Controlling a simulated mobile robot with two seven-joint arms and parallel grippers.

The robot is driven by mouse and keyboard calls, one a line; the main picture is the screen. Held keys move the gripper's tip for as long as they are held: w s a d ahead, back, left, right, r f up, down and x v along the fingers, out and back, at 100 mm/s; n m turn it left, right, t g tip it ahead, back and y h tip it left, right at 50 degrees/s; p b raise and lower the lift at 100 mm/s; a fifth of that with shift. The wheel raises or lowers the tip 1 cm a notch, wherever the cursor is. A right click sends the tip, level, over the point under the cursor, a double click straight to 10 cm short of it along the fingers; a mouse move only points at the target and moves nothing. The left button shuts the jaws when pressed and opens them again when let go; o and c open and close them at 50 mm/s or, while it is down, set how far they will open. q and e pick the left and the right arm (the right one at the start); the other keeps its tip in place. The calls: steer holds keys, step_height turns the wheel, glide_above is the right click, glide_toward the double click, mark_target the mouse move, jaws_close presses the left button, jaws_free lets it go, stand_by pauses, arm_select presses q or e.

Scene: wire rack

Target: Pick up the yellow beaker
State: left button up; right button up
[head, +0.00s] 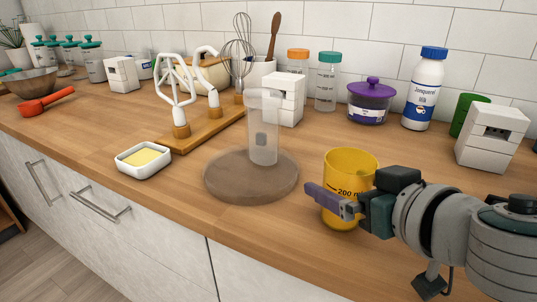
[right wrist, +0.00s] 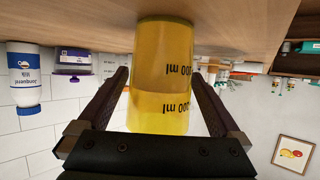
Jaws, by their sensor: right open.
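The yellow beaker (head: 350,168) stands upright on the wooden counter at the right of the head view, with dark volume marks on its side. My right gripper (head: 333,201) reaches in from the right at the beaker's near side and covers part of its lower wall. In the right wrist view, which is upside down, the beaker (right wrist: 161,80) stands in the middle between two open fingers (right wrist: 160,95). Gaps show between the beaker and the fingers on both sides. My left gripper is in neither view.
A clear cylinder (head: 264,130) stands on a round brown board (head: 232,187) left of the beaker. A butter dish (head: 143,161) is further left. Behind stand a purple-lidded jar (head: 368,105), a blue-capped bottle (head: 424,90), a green cylinder (head: 466,112) and a white block (head: 491,137).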

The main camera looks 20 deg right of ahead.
steer(key=shift+x, duration=1.4)
steer(key=shift+c, duration=0.2)
steer(key=c, duration=1.4)
